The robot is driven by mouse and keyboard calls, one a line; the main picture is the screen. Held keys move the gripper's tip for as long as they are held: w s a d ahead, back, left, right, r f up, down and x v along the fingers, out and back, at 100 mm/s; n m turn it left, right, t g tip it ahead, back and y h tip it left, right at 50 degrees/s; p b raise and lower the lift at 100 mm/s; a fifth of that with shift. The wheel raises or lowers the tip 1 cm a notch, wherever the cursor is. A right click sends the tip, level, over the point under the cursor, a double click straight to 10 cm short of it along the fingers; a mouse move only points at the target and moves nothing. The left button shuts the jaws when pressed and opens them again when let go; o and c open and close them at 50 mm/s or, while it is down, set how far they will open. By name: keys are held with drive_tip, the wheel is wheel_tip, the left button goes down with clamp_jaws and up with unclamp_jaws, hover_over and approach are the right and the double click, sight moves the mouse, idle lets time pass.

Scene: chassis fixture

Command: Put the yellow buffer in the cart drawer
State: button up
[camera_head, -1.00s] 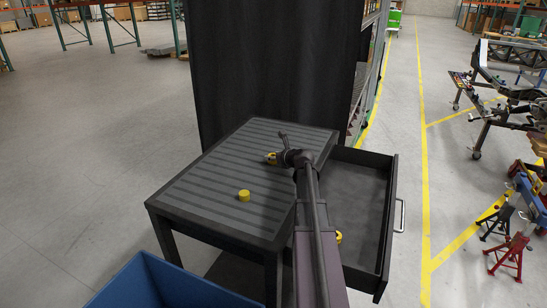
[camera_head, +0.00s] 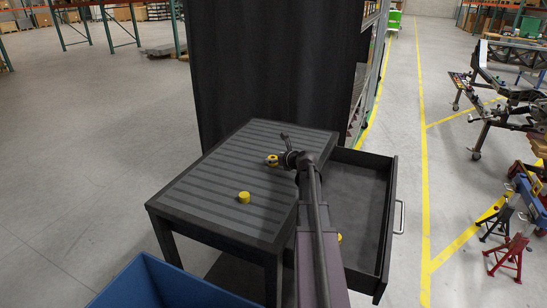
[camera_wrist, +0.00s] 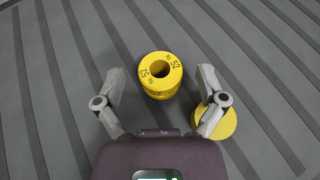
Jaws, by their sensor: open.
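A yellow ring-shaped buffer (camera_head: 272,159) sits on the ribbed top of the dark cart (camera_head: 192,190). In the wrist view the buffer (camera_wrist: 160,74) shows a central hole and black markings, and lies between my spread fingers. My gripper (camera_wrist: 161,82) is open and empty; in the head view my gripper (camera_head: 282,150) is just right of the buffer. A second yellow buffer (camera_head: 244,197) sits nearer on the cart top. The cart drawer (camera_head: 362,190) is pulled open to the right. A yellow piece (camera_head: 339,238) shows at the drawer's near part, mostly hidden by my arm.
In the wrist view another yellow disc (camera_wrist: 222,125) lies partly under my right finger. A blue bin (camera_head: 160,285) stands in front of the cart. A tall black panel (camera_head: 275,70) stands behind it. Red stands (camera_head: 512,258) are on the floor at right.

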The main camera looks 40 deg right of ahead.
drive_tip(key=p+v, duration=0.3)
drive_tip(key=v, duration=0.7)
drive_tip(key=shift+s+r+p, duration=0.2)
drive_tip(key=shift+s+p, duration=0.1)
drive_tip(key=shift+p, duration=0.05)
drive_tip(key=shift+a, duration=0.1)
drive_tip(key=a+r+n+g+y+p, duration=0.2)
drive_tip(key=a+n+g+p, duration=0.3)
drive_tip(key=a+n, duration=0.6)
drive_tip(key=a+r+n+g+y+p, duration=0.25)
drive_tip(key=a+n+p, duration=0.45)
drive_tip(key=a, duration=0.8)
drive_tip(key=s+a+r+n+g+h+p, duration=0.2)
drive_tip(key=s+a+r+n+g+p, duration=0.1)
drive_tip(key=s+a+n+p, duration=0.3)
drive_tip(key=s+a+r+n+g+h+p, duration=0.3)
drive_tip(key=s+a+r+n+p, duration=0.2)
drive_tip(key=a+n, duration=0.5)
drive_tip(key=shift+s+n+p, duration=0.4)
drive_tip(key=shift+n+p, duration=0.1)
drive_tip(key=shift+n, duration=0.3)
